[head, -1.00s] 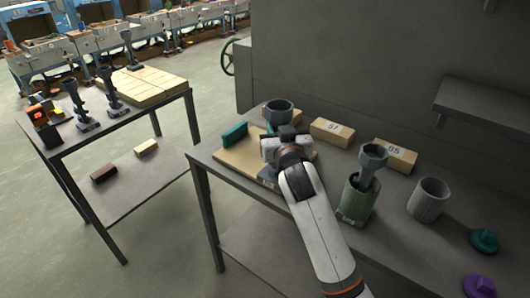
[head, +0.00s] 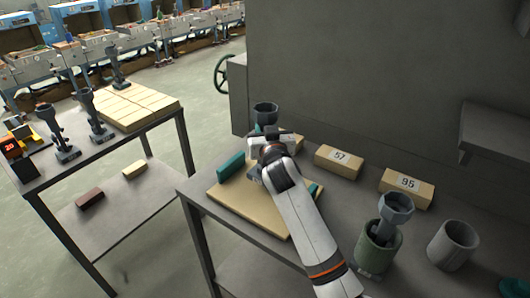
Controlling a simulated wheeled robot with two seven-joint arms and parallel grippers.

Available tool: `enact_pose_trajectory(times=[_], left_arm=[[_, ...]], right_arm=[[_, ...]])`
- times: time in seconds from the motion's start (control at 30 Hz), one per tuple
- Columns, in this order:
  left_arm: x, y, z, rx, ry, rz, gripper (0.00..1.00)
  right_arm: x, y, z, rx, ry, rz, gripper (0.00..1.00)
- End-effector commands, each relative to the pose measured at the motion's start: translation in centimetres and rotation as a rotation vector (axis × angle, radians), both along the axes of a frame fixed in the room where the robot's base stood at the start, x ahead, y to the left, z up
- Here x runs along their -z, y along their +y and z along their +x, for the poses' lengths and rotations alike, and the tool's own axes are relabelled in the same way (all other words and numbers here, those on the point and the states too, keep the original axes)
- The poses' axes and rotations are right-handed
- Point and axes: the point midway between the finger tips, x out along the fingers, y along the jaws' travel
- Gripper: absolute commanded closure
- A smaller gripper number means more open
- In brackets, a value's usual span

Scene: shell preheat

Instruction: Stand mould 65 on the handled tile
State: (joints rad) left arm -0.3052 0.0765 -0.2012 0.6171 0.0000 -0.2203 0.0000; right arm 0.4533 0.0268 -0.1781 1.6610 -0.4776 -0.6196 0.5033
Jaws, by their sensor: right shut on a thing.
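My right gripper (head: 270,149) is shut on a dark grey mould (head: 265,112) with a round cup top. The gripper and arm hide its lower part and any number on it. The handled tile (head: 243,205) is a flat beige slab on the near bench, with a teal handle (head: 230,166) at its left and a second teal piece (head: 315,189) at its right. The held mould is above or behind the tile's far part; I cannot tell whether it touches anything. My left gripper is not in view.
Beige blocks marked 57 (head: 338,161) and 95 (head: 406,187) stand behind the tile. A green pot (head: 377,248) holds another grey mould (head: 396,208); an empty grey pot (head: 453,244) stands right of it. More moulds (head: 60,133) stand on the left table (head: 105,146).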

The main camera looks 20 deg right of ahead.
Motion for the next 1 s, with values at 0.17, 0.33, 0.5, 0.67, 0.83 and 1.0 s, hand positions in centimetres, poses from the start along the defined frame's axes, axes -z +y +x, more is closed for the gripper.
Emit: enact_pose_trajectory(times=[0.17,0.33,0.5,0.67,0.83,1.0], left_arm=[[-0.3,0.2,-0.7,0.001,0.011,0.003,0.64],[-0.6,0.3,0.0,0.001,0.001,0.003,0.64],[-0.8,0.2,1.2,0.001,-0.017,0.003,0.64],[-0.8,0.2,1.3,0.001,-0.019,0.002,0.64],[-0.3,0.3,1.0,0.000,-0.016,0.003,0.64],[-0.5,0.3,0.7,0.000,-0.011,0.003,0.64]], right_arm=[[1.7,0.0,0.0,0.000,-0.003,0.003,1.00],[4.0,0.0,0.0,0.000,-0.001,0.002,1.00],[5.3,0.0,0.0,-0.002,-0.006,0.001,1.00],[5.3,0.0,0.0,-0.002,-0.006,0.001,1.00],[5.7,0.0,0.0,-0.002,-0.006,0.001,1.00],[5.7,0.0,0.0,-0.001,-0.002,0.001,0.47]])
